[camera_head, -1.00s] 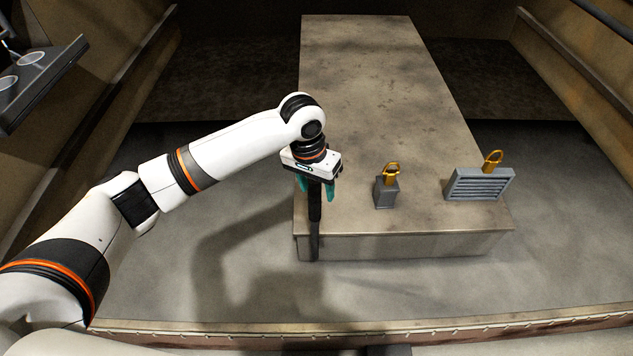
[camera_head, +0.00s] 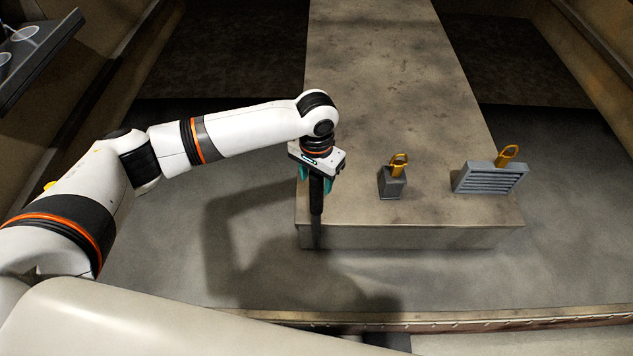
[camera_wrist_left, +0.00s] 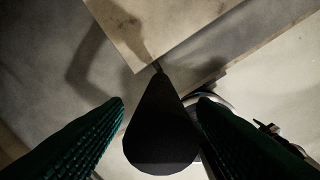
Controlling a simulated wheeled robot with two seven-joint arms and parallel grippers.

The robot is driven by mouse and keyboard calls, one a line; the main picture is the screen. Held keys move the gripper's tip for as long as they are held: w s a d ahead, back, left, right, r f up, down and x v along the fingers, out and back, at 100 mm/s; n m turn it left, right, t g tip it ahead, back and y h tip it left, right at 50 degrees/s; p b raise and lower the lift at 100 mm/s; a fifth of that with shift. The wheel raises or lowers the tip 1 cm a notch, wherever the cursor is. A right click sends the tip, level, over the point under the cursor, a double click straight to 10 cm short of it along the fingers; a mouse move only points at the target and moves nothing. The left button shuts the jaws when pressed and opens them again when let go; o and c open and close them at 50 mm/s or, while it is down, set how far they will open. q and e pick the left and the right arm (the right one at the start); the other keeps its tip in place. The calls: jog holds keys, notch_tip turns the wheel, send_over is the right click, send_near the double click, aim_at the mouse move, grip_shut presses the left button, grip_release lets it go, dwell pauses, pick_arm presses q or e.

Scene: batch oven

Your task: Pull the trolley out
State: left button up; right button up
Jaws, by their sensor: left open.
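The trolley (camera_head: 405,150) is a long, stained beige platform running away from me in the head view. A dark upright bar (camera_head: 316,200) shows at its near left corner. My left gripper (camera_head: 316,186) points down there, its two green fingers on either side of the bar. In the left wrist view, the black tapered bar (camera_wrist_left: 162,130) lies between the open fingers, and I cannot tell if either touches it. A corner of the trolley top (camera_wrist_left: 165,30) shows beyond. My right gripper is out of view.
On the trolley top stand a small grey block (camera_head: 392,183) with an orange ring and a grey slatted block (camera_head: 490,178) with another ring. A dark shelf (camera_head: 35,60) holding clear cups is at upper left. Side walls flank the trolley. A ledge (camera_head: 450,324) crosses the front.

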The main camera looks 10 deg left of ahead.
pick_arm(q)
jog(key=shift+f, duration=1.55)
grip_shut()
